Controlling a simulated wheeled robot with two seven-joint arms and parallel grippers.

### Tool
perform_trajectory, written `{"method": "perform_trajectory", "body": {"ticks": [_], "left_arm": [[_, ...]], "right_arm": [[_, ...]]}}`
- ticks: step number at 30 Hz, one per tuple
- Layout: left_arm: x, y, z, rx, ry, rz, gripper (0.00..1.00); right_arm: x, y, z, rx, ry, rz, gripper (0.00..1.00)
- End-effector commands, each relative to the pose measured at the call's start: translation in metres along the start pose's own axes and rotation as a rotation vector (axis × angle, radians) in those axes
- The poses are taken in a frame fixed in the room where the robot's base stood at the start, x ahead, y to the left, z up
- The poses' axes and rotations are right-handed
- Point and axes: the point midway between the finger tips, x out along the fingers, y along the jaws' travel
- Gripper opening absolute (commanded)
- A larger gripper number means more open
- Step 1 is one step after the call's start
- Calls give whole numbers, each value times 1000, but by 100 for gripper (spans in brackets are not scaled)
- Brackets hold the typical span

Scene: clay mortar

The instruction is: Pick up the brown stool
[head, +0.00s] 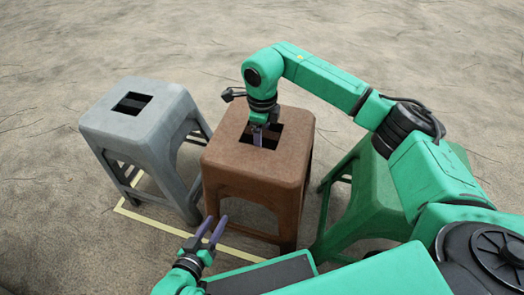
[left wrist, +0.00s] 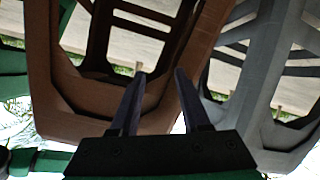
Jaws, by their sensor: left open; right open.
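The brown stool (head: 255,170) stands upright in the middle of the head view, with a square hole in its seat. My right gripper (head: 263,136) points down at that hole from above; its fingers overlap the opening, and I cannot tell how deep they reach. My left gripper (head: 214,229) is open and empty, low in front of the brown stool's near left leg. In the left wrist view, the open left fingers (left wrist: 160,75) point toward the brown stool (left wrist: 85,120), whose underside and legs show.
A grey stool (head: 143,120) stands close on the left, also in the left wrist view (left wrist: 255,75). A green stool (head: 345,195) stands on the right, partly hidden by my right arm. A pale yellow line (head: 150,218) marks the sandy ground. Open ground lies behind.

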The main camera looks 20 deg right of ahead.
Motion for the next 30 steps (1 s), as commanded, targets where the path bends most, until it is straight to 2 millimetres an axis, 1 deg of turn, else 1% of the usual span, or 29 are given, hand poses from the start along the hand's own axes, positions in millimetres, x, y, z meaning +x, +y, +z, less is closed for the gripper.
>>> {"method": "perform_trajectory", "body": {"ticks": [4,5,6,8,9,10,11,30], "left_arm": [[0,0,-1,0,0,0,46],[0,0,-1,0,0,0,46],[0,0,-1,0,0,0,46],[0,0,-1,0,0,0,46],[0,0,-1,0,0,0,46],[0,0,-1,0,0,0,46],[0,0,-1,0,0,0,46],[0,0,-1,0,-1,-1,46]], "right_arm": [[-1,0,0,0,-1,-1,75],[-1,0,0,0,-1,-1,71],[-1,0,0,0,-1,0,56],[-1,0,0,0,-1,0,33],[-1,0,0,0,-1,0,18],[-1,0,0,0,-1,0,6],[-1,0,0,0,0,0,0],[-2,0,0,-1,0,0,0]]}}
